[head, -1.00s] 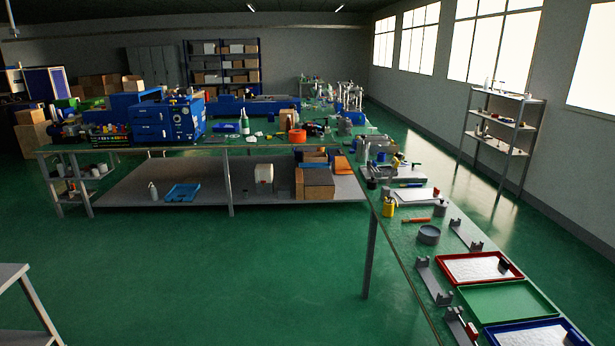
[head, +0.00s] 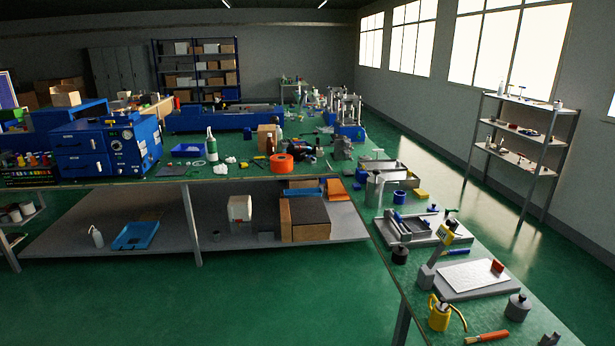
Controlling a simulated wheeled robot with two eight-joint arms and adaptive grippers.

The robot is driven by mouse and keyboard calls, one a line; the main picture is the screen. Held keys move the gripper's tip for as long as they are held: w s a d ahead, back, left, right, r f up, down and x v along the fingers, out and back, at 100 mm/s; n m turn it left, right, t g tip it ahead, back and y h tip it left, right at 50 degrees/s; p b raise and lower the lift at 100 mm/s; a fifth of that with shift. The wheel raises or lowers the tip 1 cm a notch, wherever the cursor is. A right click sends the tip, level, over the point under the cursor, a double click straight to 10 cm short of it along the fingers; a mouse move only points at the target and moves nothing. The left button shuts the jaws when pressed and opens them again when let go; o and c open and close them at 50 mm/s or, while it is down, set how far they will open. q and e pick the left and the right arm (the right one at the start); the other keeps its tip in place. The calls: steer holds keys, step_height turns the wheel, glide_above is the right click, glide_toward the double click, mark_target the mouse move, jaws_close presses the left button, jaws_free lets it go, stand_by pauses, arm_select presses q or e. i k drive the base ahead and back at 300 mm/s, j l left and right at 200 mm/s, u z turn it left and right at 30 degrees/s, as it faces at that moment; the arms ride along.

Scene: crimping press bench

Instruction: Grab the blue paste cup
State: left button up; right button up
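A small blue round thing (head: 399,197) stands on the right-hand bench (head: 385,268), near the inner corner where the two benches meet. It may be the blue paste cup, but it is too small to tell for sure. A grey cylinder (head: 374,187) stands close to its left, and a yellow block (head: 420,194) lies to its right. Neither of my grippers is in view.
A press fixture (head: 408,229), a yellow oil can (head: 438,314) and a white plate (head: 472,275) occupy the right-hand bench. The left bench holds a blue machine (head: 105,147), an orange roll (head: 281,163) and bottles. The green floor (head: 270,300) ahead is open.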

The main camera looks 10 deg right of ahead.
mark_target(399, 197)
steer(key=i+z, duration=0.35)
steer(key=i+j+z, duration=0.55)
steer(key=i+z, duration=0.15)
steer(key=i+j+z, duration=0.8)
steer(key=j+z, duration=0.25)
steer(key=j, duration=0.25)
steer(key=i+j+z, duration=0.15)
steer(key=j+z, duration=0.2)
steer(key=j, duration=0.2)
steer(key=j+z, duration=0.35)
steer(key=j, duration=0.2)
